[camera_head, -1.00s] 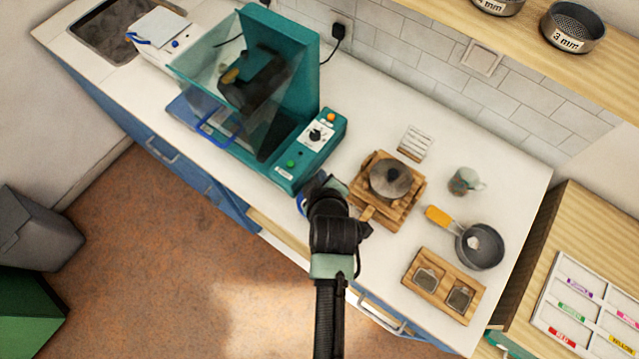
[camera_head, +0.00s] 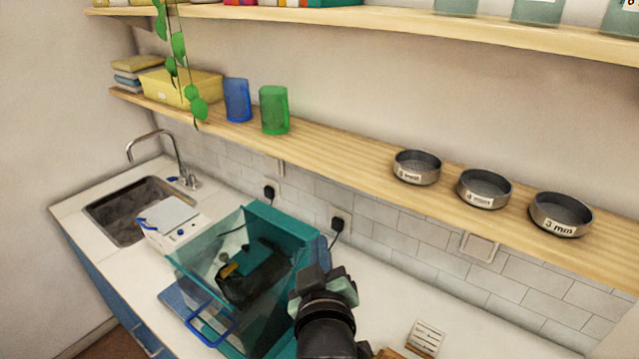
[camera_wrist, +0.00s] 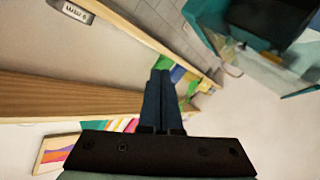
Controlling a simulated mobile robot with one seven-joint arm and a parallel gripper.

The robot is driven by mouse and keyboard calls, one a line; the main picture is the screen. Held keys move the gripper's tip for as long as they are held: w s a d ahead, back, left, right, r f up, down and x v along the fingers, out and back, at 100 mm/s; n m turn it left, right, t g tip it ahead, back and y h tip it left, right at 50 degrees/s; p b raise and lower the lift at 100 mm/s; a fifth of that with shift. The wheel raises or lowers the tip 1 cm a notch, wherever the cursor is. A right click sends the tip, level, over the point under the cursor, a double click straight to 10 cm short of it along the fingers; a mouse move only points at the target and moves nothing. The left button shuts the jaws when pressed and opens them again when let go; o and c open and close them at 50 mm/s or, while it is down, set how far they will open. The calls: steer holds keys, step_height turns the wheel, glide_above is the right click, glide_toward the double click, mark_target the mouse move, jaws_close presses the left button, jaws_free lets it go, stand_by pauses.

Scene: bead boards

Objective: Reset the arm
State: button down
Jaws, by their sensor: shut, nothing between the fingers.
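My gripper shows in the wrist view (camera_wrist: 160,100) with its two dark fingers together and nothing between them. In the head view my arm (camera_head: 325,325) rises from the bottom edge, just right of the teal machine (camera_head: 265,225) with its clear cover. The fingertips are hidden behind my wrist in the head view. In the wrist view the teal machine (camera_wrist: 232,50) is at the upper right, apart from the fingers.
A wooden shelf (camera_head: 340,150) runs above the counter, holding three sieves (camera_head: 485,188), a blue cup (camera_head: 237,100) and a green cup (camera_head: 274,110). A sink (camera_head: 125,210) is at the left. The counter (camera_head: 400,290) right of my arm is mostly clear.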

step_height(320, 180, up, 14)
steer(key=s+m+t+b, duration=0.2)
steer(key=t, duration=0.2)
steer(key=s+r+m+t+b, duration=0.1)
steer(key=s+r+m+t, duration=0.1)
steer(key=s+r, duration=0.5)
steer(key=s+r+m+t+b, duration=0.2)
steer(key=s+r+t, duration=0.3)
steer(key=r, duration=0.8)
steer(key=shift+s+r+h, duration=0.15)
steer(key=shift+s+h, duration=0.15)
steer(key=shift+s, duration=0.9)
